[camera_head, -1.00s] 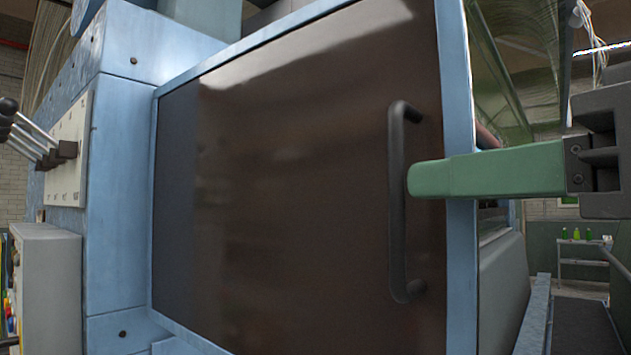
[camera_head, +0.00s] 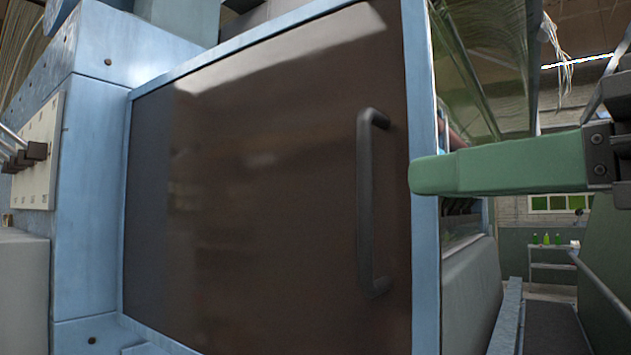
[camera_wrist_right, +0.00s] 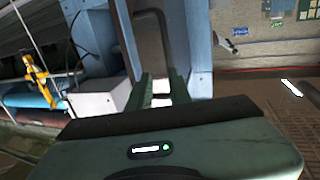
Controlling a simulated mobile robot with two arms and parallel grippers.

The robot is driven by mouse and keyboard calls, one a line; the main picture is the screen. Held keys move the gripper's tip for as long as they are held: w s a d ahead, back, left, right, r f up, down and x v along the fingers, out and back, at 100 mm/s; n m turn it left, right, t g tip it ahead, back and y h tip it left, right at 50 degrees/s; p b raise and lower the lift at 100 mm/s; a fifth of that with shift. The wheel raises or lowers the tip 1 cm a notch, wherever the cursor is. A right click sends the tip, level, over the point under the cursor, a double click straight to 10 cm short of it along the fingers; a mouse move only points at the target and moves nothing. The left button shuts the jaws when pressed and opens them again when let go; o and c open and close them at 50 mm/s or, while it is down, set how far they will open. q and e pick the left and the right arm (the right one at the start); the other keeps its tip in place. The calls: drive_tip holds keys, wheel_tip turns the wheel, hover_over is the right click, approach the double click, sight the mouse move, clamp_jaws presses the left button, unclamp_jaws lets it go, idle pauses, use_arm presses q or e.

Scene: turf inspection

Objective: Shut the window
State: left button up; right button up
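The window (camera_head: 260,200) is a large dark pane in a light blue frame on a blue machine, filling the middle of the head view. A black vertical bar handle (camera_head: 366,205) is near its right edge. I cannot tell how far the window stands open. My right gripper (camera_head: 415,175) comes in from the right with green fingers. Its tip overlaps the frame's right edge, right of the handle and apart from it in the picture. In the right wrist view, the gripper (camera_wrist_right: 160,90) has two fingers apart, with the handle (camera_wrist_right: 150,40) beyond them. My left gripper is not in view.
A pale control panel with levers (camera_head: 38,150) is on the machine at left, above a grey cabinet (camera_head: 22,290). Greenish clear panels (camera_head: 485,70) and a grey housing (camera_head: 472,305) lie right of the window. A shelf with green bottles (camera_head: 550,255) stands farther back.

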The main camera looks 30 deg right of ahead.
drive_tip(key=shift+s, duration=0.1)
drive_tip(key=s+d+b, duration=0.1)
drive_tip(key=s+b, duration=0.1)
drive_tip(key=s, duration=0.5)
drive_tip(key=shift+s+b, duration=0.25)
drive_tip(key=shift+b, duration=0.15)
drive_tip(key=shift+d, duration=0.1)
clamp_jaws()
